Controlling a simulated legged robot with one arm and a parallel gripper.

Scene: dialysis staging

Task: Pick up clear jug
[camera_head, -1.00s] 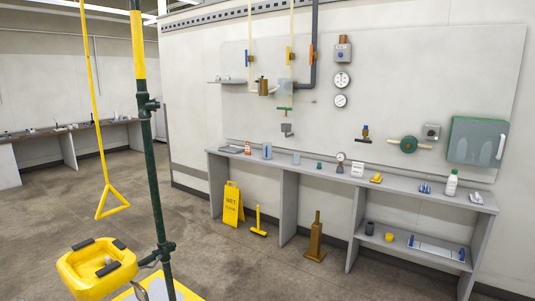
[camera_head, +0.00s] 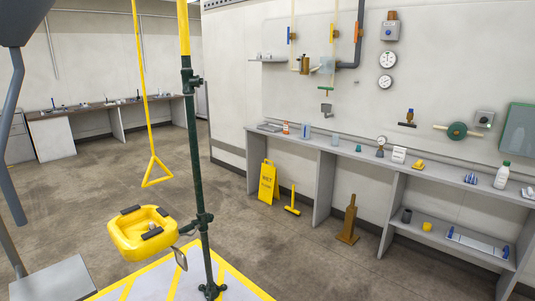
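A pale blue, see-through jug-like vessel (camera_head: 306,130) stands upright on the long grey wall bench, right of an orange-and-white bottle. A smaller clear vessel (camera_head: 335,139) stands a little to its right on the same bench. Both are small and far off, so I cannot tell which one is the clear jug. My gripper is not in view.
A green post (camera_head: 193,150) with a yellow eyewash basin (camera_head: 141,233) stands close by on a yellow-striped floor pad. A yellow wet-floor sign (camera_head: 267,182), yellow tool (camera_head: 293,203) and brown floor object (camera_head: 349,220) stand before the bench (camera_head: 440,172). Floor between is open.

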